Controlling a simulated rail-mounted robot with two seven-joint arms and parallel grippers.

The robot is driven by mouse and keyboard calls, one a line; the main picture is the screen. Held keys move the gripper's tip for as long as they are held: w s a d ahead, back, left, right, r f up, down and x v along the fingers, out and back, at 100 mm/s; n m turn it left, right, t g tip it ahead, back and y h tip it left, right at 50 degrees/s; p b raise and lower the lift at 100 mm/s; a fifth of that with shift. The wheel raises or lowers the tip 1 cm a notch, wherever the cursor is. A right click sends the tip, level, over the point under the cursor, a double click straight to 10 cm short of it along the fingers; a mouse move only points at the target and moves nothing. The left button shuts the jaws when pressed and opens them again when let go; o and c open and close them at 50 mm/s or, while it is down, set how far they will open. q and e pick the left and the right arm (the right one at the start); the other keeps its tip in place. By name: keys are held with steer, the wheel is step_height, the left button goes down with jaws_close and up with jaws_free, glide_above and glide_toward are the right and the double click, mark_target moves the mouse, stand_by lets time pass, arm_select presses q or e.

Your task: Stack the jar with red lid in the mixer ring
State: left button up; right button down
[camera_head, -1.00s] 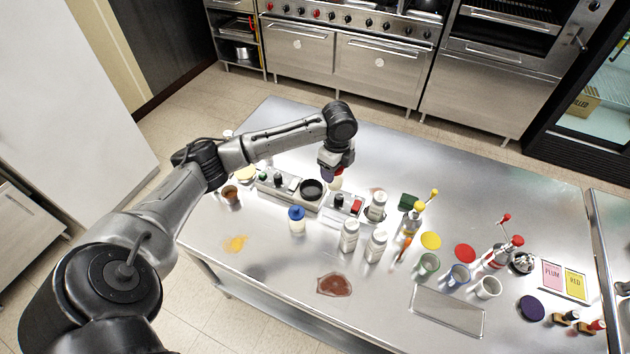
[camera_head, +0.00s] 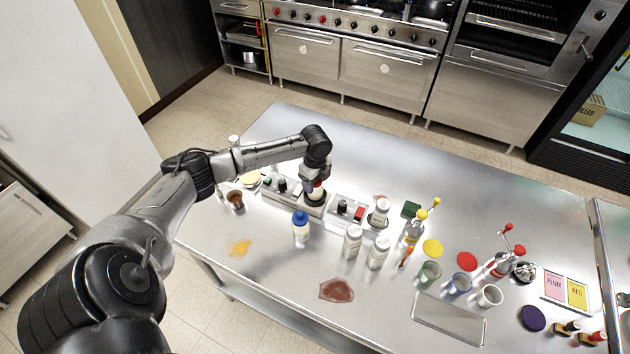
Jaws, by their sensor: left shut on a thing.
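My left gripper (camera_head: 315,187) points down over the mixer ring (camera_head: 316,201), the dark round seat on the grey mixer base. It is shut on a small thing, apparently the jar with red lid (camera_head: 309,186). Only a bit of red and a pale part of it show between the fingers. The wrist and fingers hide most of the jar and part of the ring. I cannot tell whether the jar touches the ring. My right gripper is not in view.
A blue-capped bottle (camera_head: 301,227) stands close in front of the mixer, with two white bottles (camera_head: 352,241) to its right. A switch box (camera_head: 347,210) sits right of the ring. Cups, bottles and loose lids crowd the right side. The table's back strip is clear.

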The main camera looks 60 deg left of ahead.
arm_select(q)
steer(key=shift+f, duration=0.2)
steer(key=shift+f, duration=0.15)
steer(key=shift+f, duration=0.15)
steer(key=o, duration=1.1)
step_height(320, 180, up, 11)
steer(key=shift+w+a+b, duration=0.1)
steer(key=shift+w+b, duration=0.05)
steer(key=shift+b, duration=0.2)
steer(key=shift+r, duration=0.8)
